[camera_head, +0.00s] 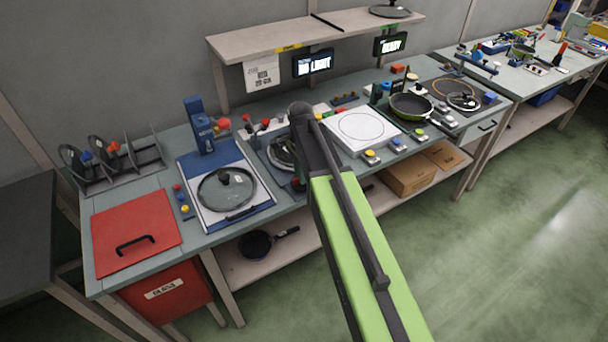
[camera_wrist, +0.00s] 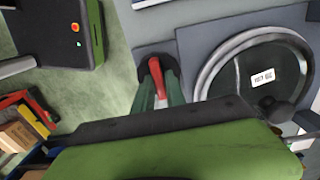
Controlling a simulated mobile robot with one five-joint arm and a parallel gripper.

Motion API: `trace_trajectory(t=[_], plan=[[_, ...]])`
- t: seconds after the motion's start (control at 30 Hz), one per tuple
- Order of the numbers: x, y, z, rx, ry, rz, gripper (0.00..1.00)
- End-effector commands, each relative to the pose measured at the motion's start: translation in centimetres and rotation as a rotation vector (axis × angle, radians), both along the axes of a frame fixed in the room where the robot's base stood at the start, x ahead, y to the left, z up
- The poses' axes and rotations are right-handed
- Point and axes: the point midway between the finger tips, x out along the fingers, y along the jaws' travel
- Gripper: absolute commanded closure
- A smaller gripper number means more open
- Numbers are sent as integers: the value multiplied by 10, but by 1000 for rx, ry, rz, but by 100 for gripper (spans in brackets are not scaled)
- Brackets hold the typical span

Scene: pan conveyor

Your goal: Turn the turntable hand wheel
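In the wrist view a small dark round base with a red bar across it (camera_wrist: 152,75), likely the hand wheel, lies by my gripper (camera_wrist: 160,90). The two dark green fingers are apart, with the red bar showing between them. I cannot tell whether they touch it. In the head view a small red-topped dark part (camera_head: 298,184) shows beside my arm, which hides my gripper there. The turntable station (camera_head: 268,150) carries a dark round lid. In the wrist view a large grey-rimmed disc (camera_wrist: 205,78) with a white label and a dark knob lies right of the fingers.
A glass lid (camera_head: 226,190) lies on the blue-framed plate to the left. A red hatch with a black handle (camera_head: 136,232) is at the bench's left end. A white hob (camera_head: 360,128) and a pan (camera_head: 411,106) stand to the right. The floor in front is clear.

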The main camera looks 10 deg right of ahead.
Motion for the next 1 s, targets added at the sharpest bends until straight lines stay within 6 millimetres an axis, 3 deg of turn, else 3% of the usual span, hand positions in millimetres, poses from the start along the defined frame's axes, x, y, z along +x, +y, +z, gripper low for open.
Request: trace_trajectory(t=[0.27,0.3,0.57,1.0], plan=[[2,1,0,2,-7,1,100],[2,-12,0,2,-7,-3,100],[3,-2,0,2,-8,35,100],[3,2,0,6,-10,356,100]])
